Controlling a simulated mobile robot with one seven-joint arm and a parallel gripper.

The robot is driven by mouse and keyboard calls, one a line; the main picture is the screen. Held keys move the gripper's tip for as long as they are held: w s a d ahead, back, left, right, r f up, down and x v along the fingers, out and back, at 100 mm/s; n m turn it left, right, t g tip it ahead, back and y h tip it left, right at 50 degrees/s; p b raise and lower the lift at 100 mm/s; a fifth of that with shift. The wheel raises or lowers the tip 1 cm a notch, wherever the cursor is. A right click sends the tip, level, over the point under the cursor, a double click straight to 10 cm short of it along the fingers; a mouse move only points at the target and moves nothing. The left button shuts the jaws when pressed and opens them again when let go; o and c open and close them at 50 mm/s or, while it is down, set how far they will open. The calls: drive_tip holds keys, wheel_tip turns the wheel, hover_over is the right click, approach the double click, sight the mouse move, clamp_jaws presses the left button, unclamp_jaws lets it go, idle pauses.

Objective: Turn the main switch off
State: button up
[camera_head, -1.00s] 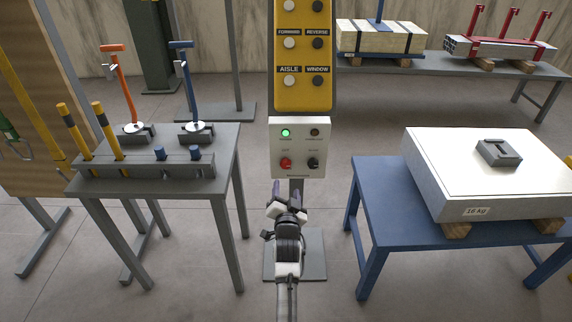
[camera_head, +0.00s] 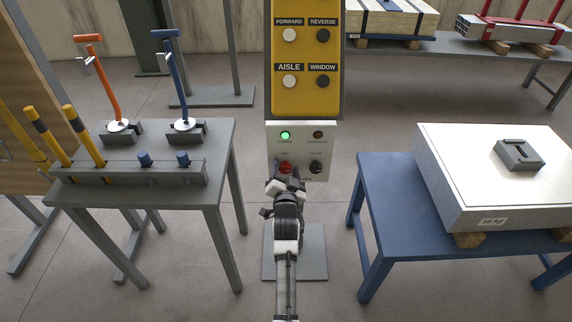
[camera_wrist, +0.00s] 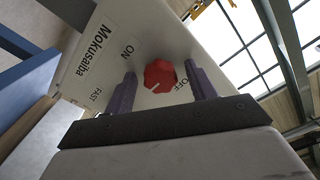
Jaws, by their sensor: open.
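The main switch is a red knob (camera_wrist: 160,76) on a white control box, with ON and OFF printed beside it in the wrist view. It also shows as the red knob in the head view (camera_head: 285,167), partly covered by my gripper. My gripper (camera_wrist: 163,86) is open, its two fingers on either side of the red knob in the wrist view. I cannot tell whether they touch it. The knob's pale pointer line (camera_wrist: 155,86) is visible, toward its lower left. A green lamp (camera_head: 285,135) is lit on the white box (camera_head: 301,150).
A dark knob (camera_head: 316,167) sits right of the red one. A yellow button panel (camera_head: 303,54) stands above the box. A grey bench (camera_head: 215,170) with lever tools is at left; a blue table (camera_head: 372,195) with a white block (camera_head: 440,190) is at right.

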drive_tip(key=shift+c, duration=0.3)
drive_tip(key=c, duration=0.9)
drive_tip(key=shift+n, duration=0.3)
drive_tip(key=n+b, duration=0.1)
drive_tip(key=n, duration=0.2)
drive_tip(key=shift+n, duration=0.3)
drive_tip(key=n, duration=0.4)
drive_tip(key=shift+a+r+n+b, duration=0.1)
drive_tip(key=shift+n+b, duration=0.2)
drive_tip(key=shift+b, duration=0.05)
drive_tip(key=n, duration=0.9)
drive_tip(key=shift+a+b, duration=0.1)
drive_tip(key=shift+b, duration=0.2)
